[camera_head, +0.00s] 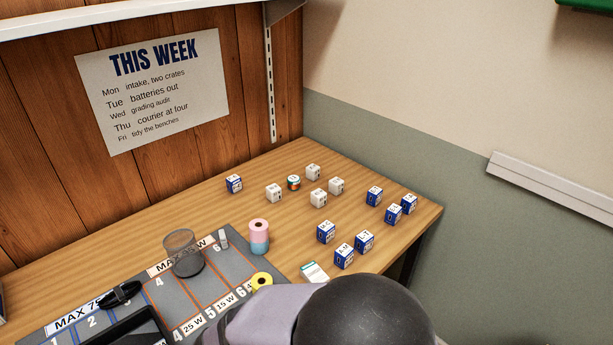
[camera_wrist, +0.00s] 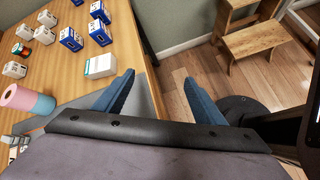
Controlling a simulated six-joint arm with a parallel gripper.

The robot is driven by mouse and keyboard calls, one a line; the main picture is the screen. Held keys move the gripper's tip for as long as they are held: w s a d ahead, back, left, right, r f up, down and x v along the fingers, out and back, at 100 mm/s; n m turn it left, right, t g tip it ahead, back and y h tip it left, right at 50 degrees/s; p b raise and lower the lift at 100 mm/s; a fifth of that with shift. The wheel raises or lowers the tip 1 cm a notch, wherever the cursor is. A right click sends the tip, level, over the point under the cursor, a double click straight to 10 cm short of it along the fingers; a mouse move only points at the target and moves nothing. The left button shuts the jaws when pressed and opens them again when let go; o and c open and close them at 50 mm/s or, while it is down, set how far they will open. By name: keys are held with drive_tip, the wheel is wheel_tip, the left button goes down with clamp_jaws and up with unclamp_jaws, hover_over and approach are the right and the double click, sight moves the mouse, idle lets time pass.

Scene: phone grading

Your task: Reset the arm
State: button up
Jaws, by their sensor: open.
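My gripper (camera_wrist: 152,98) shows in the wrist view with its two blue fingers spread wide apart and nothing between them. It hangs near the bench's right edge, with the wooden floor in view beyond. In the head view my dark rounded arm part covers the bottom middle, and the fingers are hidden there. The wooden bench (camera_head: 130,232) carries a grey mat (camera_head: 235,268) with numbered, orange-lined fields. A white and teal box (camera_head: 314,272) lies close to my arm; in the wrist view it (camera_wrist: 100,65) is just left of the left finger.
Several blue-and-white boxes (camera_head: 326,232) and white boxes (camera_head: 318,198) stand on the bench's right half. A pink and blue roll (camera_head: 259,237), a yellow roll (camera_head: 261,280) and a mesh cup (camera_head: 183,252) are by the mat. A wooden stool (camera_wrist: 256,42) stands on the floor.

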drive_tip(key=s+d+f+m+g+y+b, duration=0.1)
drive_tip(key=s+d+f+m+g+y, duration=0.2)
drive_tip(key=d+m, duration=0.6)
drive_tip(key=s+d+f+m+g+y+b, duration=0.25)
drive_tip(key=d+m+y, duration=0.2)
drive_tip(key=m, duration=0.75)
wheel_tip(320, 180, up, 14)
drive_tip(key=p, duration=1.4)
drive_tip(key=shift+s+d+g, duration=0.35)
drive_tip(key=shift+s+g, duration=0.1)
